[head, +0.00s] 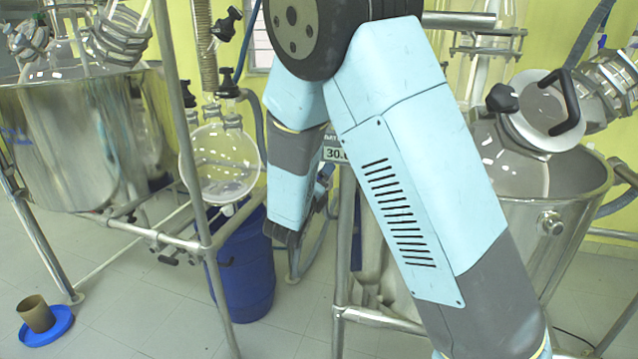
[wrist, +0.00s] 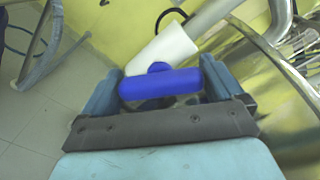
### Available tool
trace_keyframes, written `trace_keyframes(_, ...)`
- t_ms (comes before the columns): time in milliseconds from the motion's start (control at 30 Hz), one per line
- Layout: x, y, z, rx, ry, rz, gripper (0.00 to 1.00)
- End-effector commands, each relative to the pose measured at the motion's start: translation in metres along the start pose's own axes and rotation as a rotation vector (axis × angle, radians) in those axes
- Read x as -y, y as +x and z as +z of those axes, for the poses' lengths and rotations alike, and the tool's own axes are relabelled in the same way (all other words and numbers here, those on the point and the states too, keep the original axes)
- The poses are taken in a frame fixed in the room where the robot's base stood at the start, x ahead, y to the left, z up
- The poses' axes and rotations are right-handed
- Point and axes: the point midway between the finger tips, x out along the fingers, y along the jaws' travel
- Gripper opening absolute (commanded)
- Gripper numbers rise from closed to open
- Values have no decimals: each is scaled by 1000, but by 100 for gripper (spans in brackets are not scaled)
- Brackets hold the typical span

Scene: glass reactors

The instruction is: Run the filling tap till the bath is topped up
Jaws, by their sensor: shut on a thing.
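The filling tap's blue handle (wrist: 160,84) lies crosswise between the two fingers of my gripper (wrist: 160,76) in the wrist view. My gripper is shut on this handle. Behind it is a white sleeve (wrist: 165,48) joined to a grey pipe. The steel bath (wrist: 285,100) curves along the right of the wrist view. In the head view the steel bath (head: 545,240) stands at the right, partly behind my arm. Its water level cannot be seen. In the head view my arm covers the tap, and the fingers cannot be made out clearly.
A digital display (head: 335,154) shows partly behind my arm, reading about 30. Another steel bath (head: 90,140) stands at the left in a pipe frame. A round glass flask (head: 220,165) hangs above a blue drum (head: 245,270).

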Motion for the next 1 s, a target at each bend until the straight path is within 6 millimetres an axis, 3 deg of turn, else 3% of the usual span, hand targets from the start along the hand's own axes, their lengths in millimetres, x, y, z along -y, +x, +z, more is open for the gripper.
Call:
trace_keyframes(167,-3,-2,3,7,1,7,64)
trace_keyframes(200,-3,-2,3,7,1,7,96)
trace_keyframes(233,-3,-2,3,7,1,7,99)
trace_keyframes(467,-2,-2,2,4,1,5,100)
trace_keyframes(633,-2,-14,2,4,1,6,100)
trace_keyframes(1000,-2,-84,1,6,0,7,100)
